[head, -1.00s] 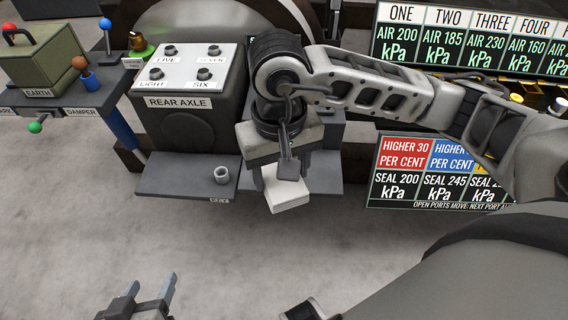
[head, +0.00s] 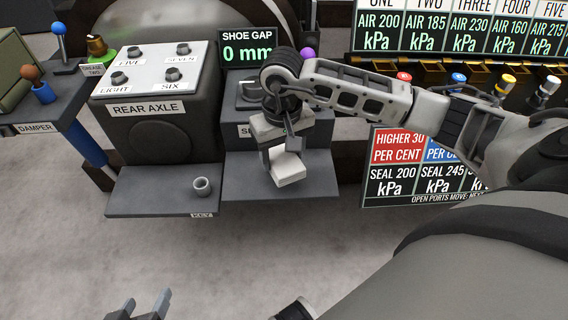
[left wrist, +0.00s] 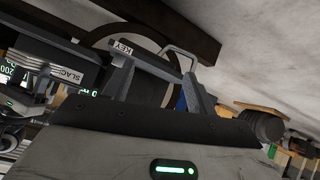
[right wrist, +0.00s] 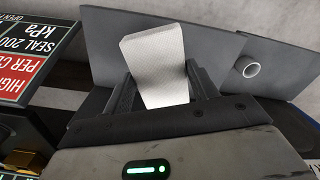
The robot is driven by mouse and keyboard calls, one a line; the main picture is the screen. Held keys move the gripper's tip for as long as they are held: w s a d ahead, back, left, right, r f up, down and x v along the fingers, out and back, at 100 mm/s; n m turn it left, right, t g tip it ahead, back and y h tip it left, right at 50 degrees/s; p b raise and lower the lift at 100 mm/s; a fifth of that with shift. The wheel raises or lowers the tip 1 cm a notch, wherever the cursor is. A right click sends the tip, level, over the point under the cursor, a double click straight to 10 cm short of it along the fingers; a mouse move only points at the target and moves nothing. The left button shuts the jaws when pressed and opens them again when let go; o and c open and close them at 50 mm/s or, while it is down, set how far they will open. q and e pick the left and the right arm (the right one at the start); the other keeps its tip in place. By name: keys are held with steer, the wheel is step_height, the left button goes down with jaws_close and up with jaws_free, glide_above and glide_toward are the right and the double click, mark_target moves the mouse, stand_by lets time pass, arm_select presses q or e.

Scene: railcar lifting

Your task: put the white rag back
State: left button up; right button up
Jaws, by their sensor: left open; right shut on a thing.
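The white rag (head: 288,168) is a folded white block in the head view, held over the grey shelf (head: 315,176) below the shoe gap display. My right gripper (head: 282,150) is shut on the rag; the right wrist view shows the rag (right wrist: 155,66) between its two fingers (right wrist: 158,88). I cannot tell whether the rag touches the shelf. My left gripper (head: 150,303) is open and empty at the bottom of the head view, over the floor and away from the rag. Its fingers also show in the left wrist view (left wrist: 157,92).
A second grey shelf (head: 150,192), with a small grey ring (head: 202,187) and a KEY label, lies to the left under the REAR AXLE box (head: 150,120). The SHOE GAP display (head: 248,50) reads 0 mm. A pressure board (head: 400,175) stands right. Open floor lies in front.

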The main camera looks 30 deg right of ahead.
mark_target(284, 163)
steer(key=shift+w+d+f, duration=0.2)
steer(key=shift+d+f, duration=0.05)
steer(key=shift+f, duration=0.2)
step_height(284, 163, down, 3)
steer(key=shift+w+d+f+b, duration=0.15)
steer(key=shift+f+b, duration=0.05)
steer(key=shift+b, duration=0.25)
steer(key=shift+f, duration=0.15)
steer(key=o, duration=0.9)
arm_select(q)
steer(key=shift+w+d+r+t, duration=0.1)
steer(key=shift+d+r+t, duration=0.15)
steer(key=shift+t, duration=0.05)
arm_select(e)
steer(key=shift+o, duration=0.2)
